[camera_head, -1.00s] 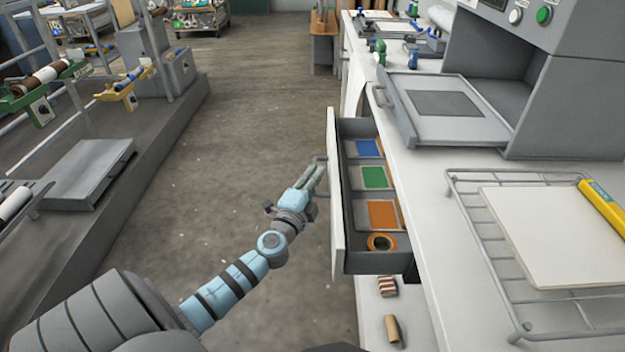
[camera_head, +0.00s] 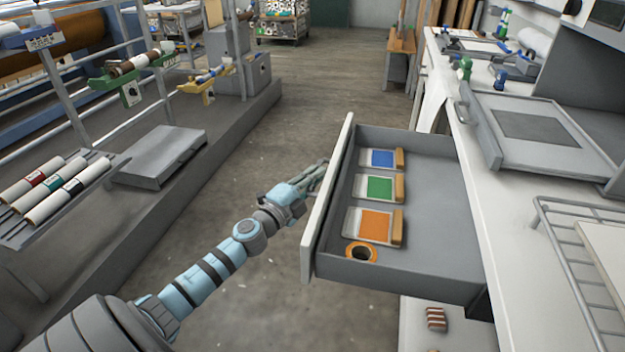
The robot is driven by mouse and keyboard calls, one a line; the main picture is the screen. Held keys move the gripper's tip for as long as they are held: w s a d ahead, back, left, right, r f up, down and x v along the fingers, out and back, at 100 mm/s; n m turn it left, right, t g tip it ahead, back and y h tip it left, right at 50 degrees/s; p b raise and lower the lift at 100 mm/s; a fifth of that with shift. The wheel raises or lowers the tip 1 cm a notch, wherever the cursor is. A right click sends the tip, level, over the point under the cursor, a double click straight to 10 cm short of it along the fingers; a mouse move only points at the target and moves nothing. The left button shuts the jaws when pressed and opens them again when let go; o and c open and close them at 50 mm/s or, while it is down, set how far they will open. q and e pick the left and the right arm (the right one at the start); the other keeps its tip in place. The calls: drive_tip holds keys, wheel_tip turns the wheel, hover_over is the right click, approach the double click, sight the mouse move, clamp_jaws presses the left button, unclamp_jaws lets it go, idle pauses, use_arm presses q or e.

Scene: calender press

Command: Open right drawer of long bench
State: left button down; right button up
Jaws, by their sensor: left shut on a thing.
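The drawer (camera_head: 440,165) of the long white bench (camera_head: 483,190) stands far out from the bench body, over the aisle. Its white front panel (camera_head: 326,195) faces left. Inside lie blue, green and orange swatch pieces (camera_head: 376,225) and an orange tape roll (camera_head: 361,252), all close to the front panel. The rest of the drawer floor is bare grey. My left gripper (camera_head: 318,178) is at the outer side of the front panel, shut on the drawer handle, which is mostly hidden by the fingers. My right gripper is not in view.
A grey tray with a handle (camera_head: 540,130) and a wire rack (camera_head: 570,262) sit on the bench top. A striped roll (camera_head: 436,318) lies on a lower shelf. Grey machinery with rollers (camera_head: 60,185) stands left. The aisle floor (camera_head: 300,100) is clear.

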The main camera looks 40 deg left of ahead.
use_arm(q)
drive_tip(key=shift+f, duration=0.1)
drive_tip(key=c, duration=1.7)
unclamp_jaws()
drive_tip(key=shift+a, duration=0.1)
drive_tip(key=shift+o, duration=0.2)
drive_tip(key=shift+s+f, duration=0.1)
drive_tip(key=shift+s, duration=0.35)
drive_tip(key=s, duration=1.1)
drive_tip(key=shift+d+f, duration=0.2)
drive_tip(key=shift+f, duration=0.1)
